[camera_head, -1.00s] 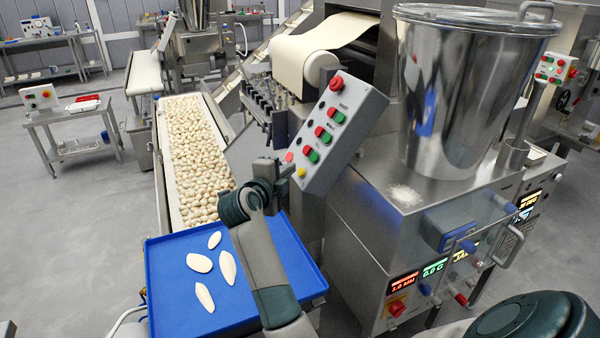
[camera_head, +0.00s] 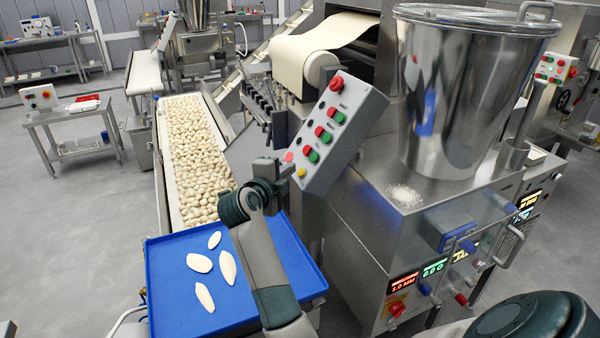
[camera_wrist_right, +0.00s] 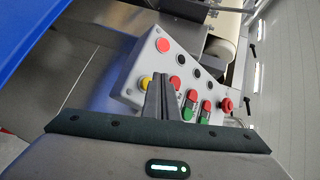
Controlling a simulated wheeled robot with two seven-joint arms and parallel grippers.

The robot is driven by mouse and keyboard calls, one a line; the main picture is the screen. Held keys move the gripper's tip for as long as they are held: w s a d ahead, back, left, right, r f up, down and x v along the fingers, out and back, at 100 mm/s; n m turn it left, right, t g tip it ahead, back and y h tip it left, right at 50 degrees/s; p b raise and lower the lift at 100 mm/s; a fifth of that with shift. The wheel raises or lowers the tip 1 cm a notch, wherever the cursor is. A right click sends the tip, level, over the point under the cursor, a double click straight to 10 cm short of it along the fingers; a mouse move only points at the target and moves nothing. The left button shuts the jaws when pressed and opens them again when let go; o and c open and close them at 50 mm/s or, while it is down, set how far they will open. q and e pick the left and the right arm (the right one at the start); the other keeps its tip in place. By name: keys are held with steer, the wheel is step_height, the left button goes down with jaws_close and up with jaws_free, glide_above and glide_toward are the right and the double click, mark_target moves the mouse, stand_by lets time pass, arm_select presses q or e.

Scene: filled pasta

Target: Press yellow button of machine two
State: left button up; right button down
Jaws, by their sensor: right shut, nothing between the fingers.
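A grey control panel (camera_head: 345,130) hangs tilted on the machine with the dough sheet. It carries a red knob at the top, several red and green button pairs, a red button (camera_head: 289,157) and a yellow button (camera_head: 302,172) at its lower end. My right gripper (camera_head: 291,169) is shut and empty, with its tips close beside the yellow button. In the right wrist view the shut fingers (camera_wrist_right: 160,92) partly cover the panel, and the yellow button (camera_wrist_right: 146,82) shows just left of them. I cannot tell whether they touch it. My left gripper is out of view.
A blue tray (camera_head: 165,275) with several flat dough pieces lies below my right arm. A conveyor (camera_head: 165,190) full of filled pasta runs behind it. A steel machine with a large hopper (camera_head: 465,100) stands to the right. Open floor lies at the left.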

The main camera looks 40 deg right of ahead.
steer(key=shift+s+d+f+p, duration=0.1)
steer(key=shift+d+f+p, duration=0.1)
steer(key=shift+d+p, duration=0.15)
steer(key=shift+d+f, duration=0.3)
steer(key=shift+f, duration=0.05)
stand_by(1.1)
steer(key=shift+r+p, duration=0.1)
steer(key=shift+p, duration=0.2)
steer(key=shift+a+r+p, duration=0.45)
steer(key=shift+a+p, duration=0.2)
